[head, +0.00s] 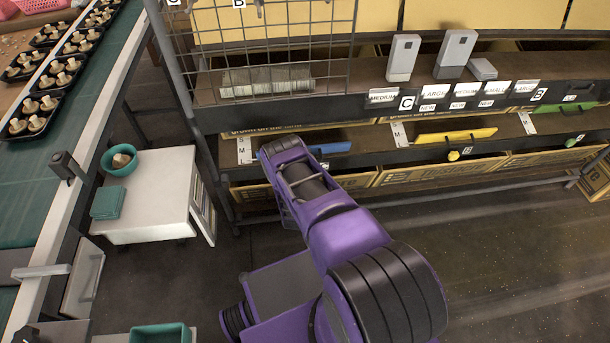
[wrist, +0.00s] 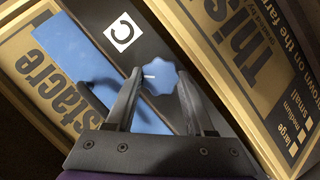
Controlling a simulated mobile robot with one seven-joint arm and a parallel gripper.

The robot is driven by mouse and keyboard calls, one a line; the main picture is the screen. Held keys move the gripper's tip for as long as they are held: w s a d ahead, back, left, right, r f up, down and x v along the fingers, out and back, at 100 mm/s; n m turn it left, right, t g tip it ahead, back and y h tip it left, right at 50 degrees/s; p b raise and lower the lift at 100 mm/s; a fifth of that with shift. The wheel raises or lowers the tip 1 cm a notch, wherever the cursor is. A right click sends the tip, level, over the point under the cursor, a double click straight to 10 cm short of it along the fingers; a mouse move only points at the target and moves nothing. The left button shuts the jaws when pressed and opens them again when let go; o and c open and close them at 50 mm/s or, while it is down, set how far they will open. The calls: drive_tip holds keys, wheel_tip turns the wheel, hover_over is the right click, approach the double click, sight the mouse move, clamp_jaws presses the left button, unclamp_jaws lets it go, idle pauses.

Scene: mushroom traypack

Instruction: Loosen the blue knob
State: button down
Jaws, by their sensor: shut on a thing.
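The blue knob (wrist: 158,78) shows in the wrist view. It is lobed and has a short white mark on its face. It sits at the edge of a black rail, next to a label with a C. My gripper (wrist: 159,86) has one finger on each side of the knob and is shut on it. A blue panel (wrist: 70,62) lies to the left, partly behind my fingers. In the head view the blue panel (head: 330,148) shows beside my arm, which hides the knob and my fingertips.
A yellow knob (head: 453,155) and a green knob (head: 571,141) sit farther right along the rack. Cardboard boxes (head: 420,172) line the lower shelf. A wire grid (head: 270,30) stands above. A white cabinet (head: 150,190) with a teal bowl (head: 119,163) is to the left.

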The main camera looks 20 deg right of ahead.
drive_tip(key=shift+f+n+t+h, duration=0.1)
drive_tip(key=shift+n+t+h, duration=0.2)
drive_tip(key=shift+n+h, duration=0.8)
drive_tip(key=shift+f+n+t+h, duration=0.1)
drive_tip(key=shift+n+t+h, duration=0.25)
drive_tip(key=shift+n, duration=1.35)
drive_tip(key=shift+c, duration=1.3)
unclamp_jaws()
drive_tip(key=shift+s+a, duration=0.1)
